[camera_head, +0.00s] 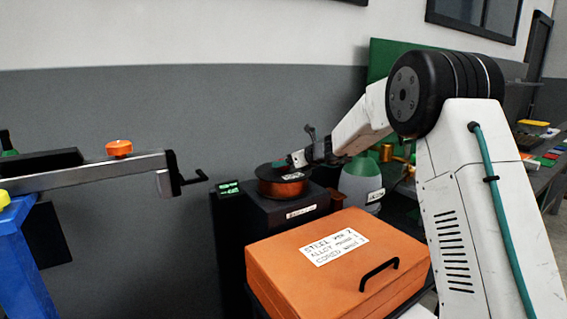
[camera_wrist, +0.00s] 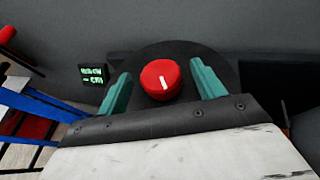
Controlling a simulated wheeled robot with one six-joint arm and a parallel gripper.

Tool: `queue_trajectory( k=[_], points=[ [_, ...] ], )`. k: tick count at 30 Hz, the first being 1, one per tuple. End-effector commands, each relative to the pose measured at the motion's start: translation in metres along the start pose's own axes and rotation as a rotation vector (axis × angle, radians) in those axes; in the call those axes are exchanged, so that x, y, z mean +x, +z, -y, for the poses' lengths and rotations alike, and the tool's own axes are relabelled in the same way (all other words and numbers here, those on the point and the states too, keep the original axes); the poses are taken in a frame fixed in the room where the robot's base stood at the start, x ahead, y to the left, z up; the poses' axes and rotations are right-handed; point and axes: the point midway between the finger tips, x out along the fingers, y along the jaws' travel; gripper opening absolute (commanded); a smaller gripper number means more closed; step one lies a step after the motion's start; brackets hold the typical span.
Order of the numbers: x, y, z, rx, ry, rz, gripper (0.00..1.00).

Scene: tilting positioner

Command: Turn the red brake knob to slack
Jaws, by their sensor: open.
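The red brake knob (camera_wrist: 161,80) shows in the wrist view, with a white pointer line on its face. It sits at the middle of a dark round disc (camera_wrist: 180,50). My gripper (camera_wrist: 161,88) is open, with one teal finger on each side of the knob. A gap shows between each finger and the knob, so neither seems to touch it. In the head view my gripper (camera_head: 285,165) is over a dark-topped round unit (camera_head: 284,186) with a coppery side, on a black box. I cannot make out the knob itself there.
A small green-lit display (camera_head: 228,188) stands left of the round unit. An orange case (camera_head: 330,270) is in front. A grey-green container (camera_head: 360,183) stands close on the right. A metal bar with an orange knob (camera_head: 119,148) reaches in from the left.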

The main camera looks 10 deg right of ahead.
Motion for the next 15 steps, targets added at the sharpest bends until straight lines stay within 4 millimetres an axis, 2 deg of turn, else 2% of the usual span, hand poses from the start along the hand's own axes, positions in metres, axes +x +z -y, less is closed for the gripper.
queue_trajectory(
  k=[6,14,15],
  points=[
    [0.017,0.001,0.0,-0.002,0.001,0.001,0.68],
    [0.018,0.001,0.0,-0.002,0.001,0.0,0.68],
    [0.018,0.001,0.0,-0.002,0.001,0.0,0.57]
  ],
)
